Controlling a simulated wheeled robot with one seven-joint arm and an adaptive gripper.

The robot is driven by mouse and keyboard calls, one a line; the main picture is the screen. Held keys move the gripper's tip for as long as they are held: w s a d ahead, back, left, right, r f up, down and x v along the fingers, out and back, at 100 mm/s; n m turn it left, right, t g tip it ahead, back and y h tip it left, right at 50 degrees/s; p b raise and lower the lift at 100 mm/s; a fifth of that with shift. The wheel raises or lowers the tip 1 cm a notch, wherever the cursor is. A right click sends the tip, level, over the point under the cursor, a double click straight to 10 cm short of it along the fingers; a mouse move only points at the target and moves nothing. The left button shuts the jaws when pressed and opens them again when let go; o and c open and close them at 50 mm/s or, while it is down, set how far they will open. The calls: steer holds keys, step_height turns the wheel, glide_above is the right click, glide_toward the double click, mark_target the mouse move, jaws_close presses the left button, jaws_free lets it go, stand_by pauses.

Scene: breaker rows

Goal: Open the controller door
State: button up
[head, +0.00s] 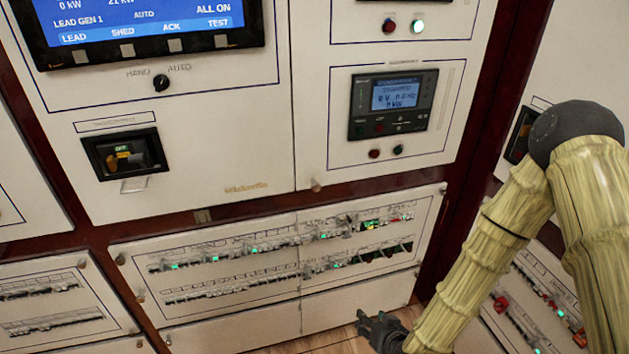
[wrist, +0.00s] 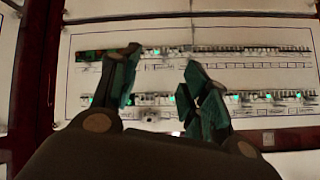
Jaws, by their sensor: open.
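A white panel door (head: 310,110) in the head view carries a dark grey controller (head: 393,103) with a small lit blue screen. To its left, another white panel (head: 215,175) carries a large blue display (head: 140,22). I cannot tell for certain which panel is the controller door; both look shut. My gripper (head: 380,328) is low in the head view, below these panels and in front of the lower breaker panel. In the wrist view my gripper (wrist: 162,85) is open and empty, its two dark green fingers apart, facing breaker rows. No contact with any door shows.
The lower breaker panel (head: 275,285) has two rows of breakers with green lights and small knobs at its edges. Dark red frame strips (head: 465,150) separate the panels. A breaker switch (head: 125,155) sits at left. Wooden floor (head: 335,340) shows below.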

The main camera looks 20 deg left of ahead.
steer(key=w+a+r+t+y+p, duration=0.1)
steer(key=w+a+r+t+y, duration=0.2)
steer(key=w+a+r, duration=0.7)
steer(key=n+t+y, duration=0.1)
steer(key=t+y, duration=0.1)
steer(key=t, duration=0.2)
glide_toward(317, 188)
steer(key=p+x, duration=0.4)
steer(key=x, duration=0.7)
jaws_close()
